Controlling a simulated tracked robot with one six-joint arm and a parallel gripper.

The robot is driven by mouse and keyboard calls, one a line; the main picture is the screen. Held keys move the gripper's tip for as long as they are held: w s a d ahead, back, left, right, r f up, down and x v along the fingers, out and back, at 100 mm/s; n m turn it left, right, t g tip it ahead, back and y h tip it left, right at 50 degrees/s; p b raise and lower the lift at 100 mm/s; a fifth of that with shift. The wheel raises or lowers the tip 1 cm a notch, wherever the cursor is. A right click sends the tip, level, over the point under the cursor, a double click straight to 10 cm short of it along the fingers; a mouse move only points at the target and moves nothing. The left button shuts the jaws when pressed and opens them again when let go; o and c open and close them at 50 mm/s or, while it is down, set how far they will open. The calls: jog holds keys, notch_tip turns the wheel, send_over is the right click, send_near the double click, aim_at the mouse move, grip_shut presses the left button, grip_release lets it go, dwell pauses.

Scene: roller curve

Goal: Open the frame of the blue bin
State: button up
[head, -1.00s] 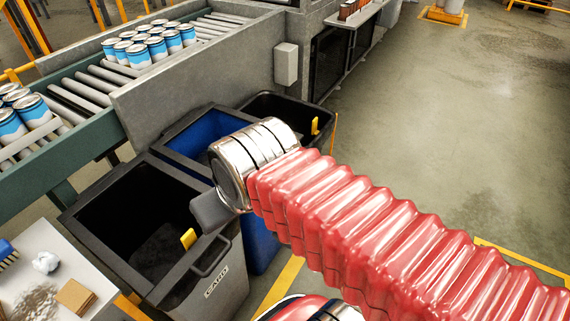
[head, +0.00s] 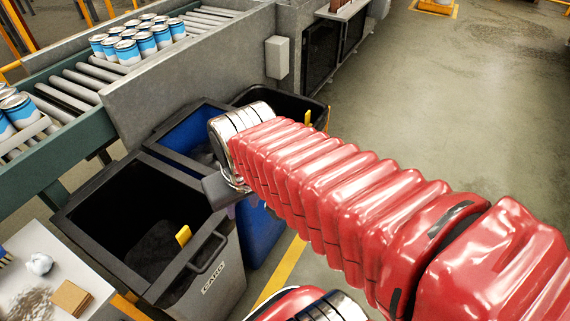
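The blue bin (head: 260,232) stands between two other bins, with a dark frame (head: 166,143) around its top. The frame looks lowered flat on the rim, and the blue inside shows through its opening. My red-sleeved arm and silver wrist cover the right part of the frame. My gripper (head: 220,190) shows only as a dark grey piece below the wrist, over the near edge of the blue bin. The fingers are mostly hidden, so I cannot tell whether they are open or touch the frame. Any handle on this frame is hidden too.
A black bin (head: 285,104) stands behind. A grey conveyor wall (head: 190,70) runs along the left. A white table (head: 40,270) is at lower left. The floor to the right is clear.

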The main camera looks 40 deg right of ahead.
jog(key=w+d+f+g+h, duration=0.1)
jog(key=w+d+f+g, duration=0.15)
jog(key=d+f, duration=2.4)
jog(key=w+d+f+n+t, duration=0.1)
jog(key=d+f+n+t, duration=0.25)
jog(key=f, duration=0.55)
jog(key=w+d+f+n+t, duration=0.15)
jog(key=d+f+n, duration=0.3)
jog(key=f, duration=0.55)
jog(key=w+a+r+n+t, duration=0.1)
jog(key=w+r+n+t, duration=0.1)
jog(key=r+n+t, duration=0.3)
jog(key=w+a+r+n+t, duration=0.2)
jog(key=r+n+t, duration=0.3)
jog(key=r+t, duration=0.4)
jog(key=shift+w+a+r+n+y, duration=0.15)
jog(key=shift+w+n+y, duration=0.15)
jog(key=shift+w+y, duration=0.15)
jog(key=shift+w, duration=0.1)
